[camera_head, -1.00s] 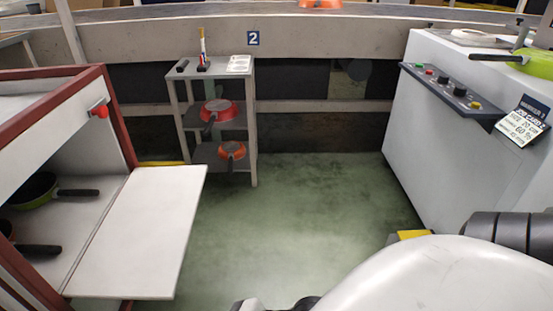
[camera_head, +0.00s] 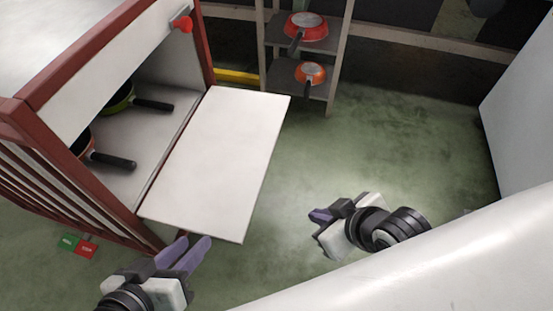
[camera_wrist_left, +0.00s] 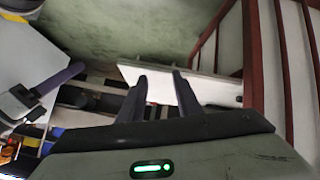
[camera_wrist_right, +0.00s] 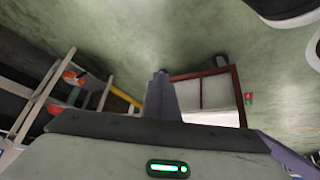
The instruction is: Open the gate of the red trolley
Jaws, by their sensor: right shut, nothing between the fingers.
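The red trolley (camera_head: 204,52) stands at the left in the head view. Its white gate (camera_head: 220,155) is folded down and sticks out flat from the opening. A red latch knob (camera_head: 184,23) sits on the white panel above. My left gripper (camera_head: 195,247) is open and empty, its purple fingers just below the gate's near edge in the picture; whether they touch is unclear. The gate (camera_wrist_left: 215,86) also shows beyond its fingers in the left wrist view. My right gripper (camera_head: 318,224) is shut and empty, right of the gate and apart from it.
Pans with dark handles (camera_head: 112,160) lie inside the trolley. A grey shelf rack (camera_head: 335,65) with red (camera_head: 307,27) and orange (camera_head: 311,73) pans stands behind. A white cabinet (camera_head: 520,110) is at the right. Green floor lies clear between.

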